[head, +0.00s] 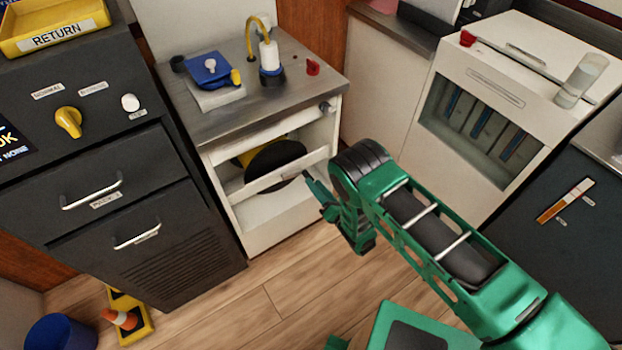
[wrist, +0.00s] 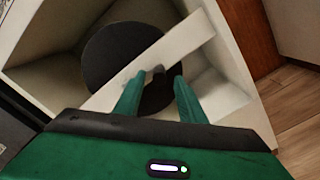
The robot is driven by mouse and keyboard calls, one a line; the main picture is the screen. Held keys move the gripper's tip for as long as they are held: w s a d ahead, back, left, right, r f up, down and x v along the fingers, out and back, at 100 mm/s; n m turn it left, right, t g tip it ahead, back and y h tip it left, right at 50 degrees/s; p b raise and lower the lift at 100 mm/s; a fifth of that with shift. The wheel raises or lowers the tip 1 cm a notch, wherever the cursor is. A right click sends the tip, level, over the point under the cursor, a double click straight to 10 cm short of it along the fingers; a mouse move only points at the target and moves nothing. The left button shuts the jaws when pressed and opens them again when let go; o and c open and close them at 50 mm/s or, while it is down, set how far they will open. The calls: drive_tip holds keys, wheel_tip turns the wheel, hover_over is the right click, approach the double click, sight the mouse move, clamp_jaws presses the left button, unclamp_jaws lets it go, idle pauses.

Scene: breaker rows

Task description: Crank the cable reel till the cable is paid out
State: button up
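The cable reel (head: 272,161), with a round black face and a yellow drum behind it, sits inside the open white cabinet. Its black disc (wrist: 112,52) fills the middle of the wrist view. A pale bar with a label (head: 262,184) crosses the opening in front of the disc's lower part. A small dark knob (wrist: 158,70) shows at the bar, between and just beyond my fingertips; it may be the crank handle. My gripper (wrist: 155,85) is open, its two green fingers spread with a gap between them. In the head view my gripper (head: 312,188) is at the cabinet's right side.
Dark drawers (head: 110,195) stand left of the reel cabinet. The steel counter (head: 225,122) above holds a blue device (head: 208,68) and a white bottle (head: 268,55). The floor before the cabinet is clear.

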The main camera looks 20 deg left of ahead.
drive_tip(key=shift+x, duration=2.25)
clamp_jaws()
